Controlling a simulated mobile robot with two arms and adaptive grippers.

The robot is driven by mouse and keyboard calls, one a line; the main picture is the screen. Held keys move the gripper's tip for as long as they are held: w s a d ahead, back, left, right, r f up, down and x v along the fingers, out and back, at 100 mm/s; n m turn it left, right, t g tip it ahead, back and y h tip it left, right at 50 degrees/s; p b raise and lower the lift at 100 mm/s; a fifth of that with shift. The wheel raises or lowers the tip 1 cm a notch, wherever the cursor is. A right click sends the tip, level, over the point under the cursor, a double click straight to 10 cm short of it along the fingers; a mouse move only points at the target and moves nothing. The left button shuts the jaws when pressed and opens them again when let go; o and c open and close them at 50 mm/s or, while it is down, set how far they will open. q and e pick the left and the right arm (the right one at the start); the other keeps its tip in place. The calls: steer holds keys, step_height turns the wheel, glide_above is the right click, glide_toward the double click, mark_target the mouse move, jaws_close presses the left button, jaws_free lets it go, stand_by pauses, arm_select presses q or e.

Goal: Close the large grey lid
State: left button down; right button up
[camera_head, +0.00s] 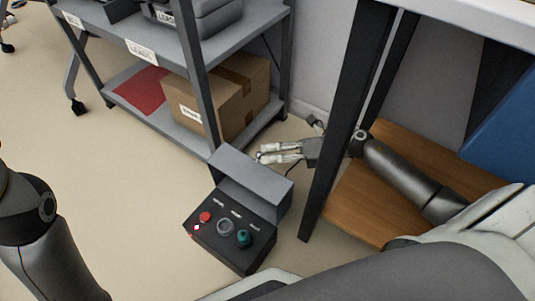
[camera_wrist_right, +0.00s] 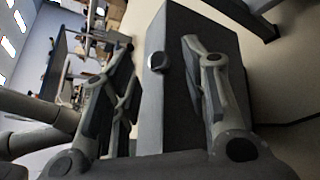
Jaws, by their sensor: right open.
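The large grey lid (camera_head: 250,182) stands raised at the back of a dark control box (camera_head: 232,246) on the floor, tilted up from it. The box's top carries a red button (camera_head: 205,217), a round clear-rimmed part (camera_head: 225,227) and a teal knob (camera_head: 243,238). My right gripper (camera_head: 262,154) is just behind the lid's upper edge. In the right wrist view its open fingers (camera_wrist_right: 158,48) point toward a large grey surface, seemingly the lid (camera_wrist_right: 215,42), with a small round dark part (camera_wrist_right: 158,62) between them. Contact cannot be told. My left gripper is out of view.
A metal shelf (camera_head: 165,50) with a cardboard box (camera_head: 245,85) and red sheet (camera_head: 140,90) stands behind. A dark table leg (camera_head: 345,120) rises close to the right of the lid, beside a wooden board (camera_head: 365,205). The floor left of the control box is clear.

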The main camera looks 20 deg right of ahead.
steer(key=shift+x, duration=0.85)
steer(key=shift+d, duration=0.1)
jaws_close()
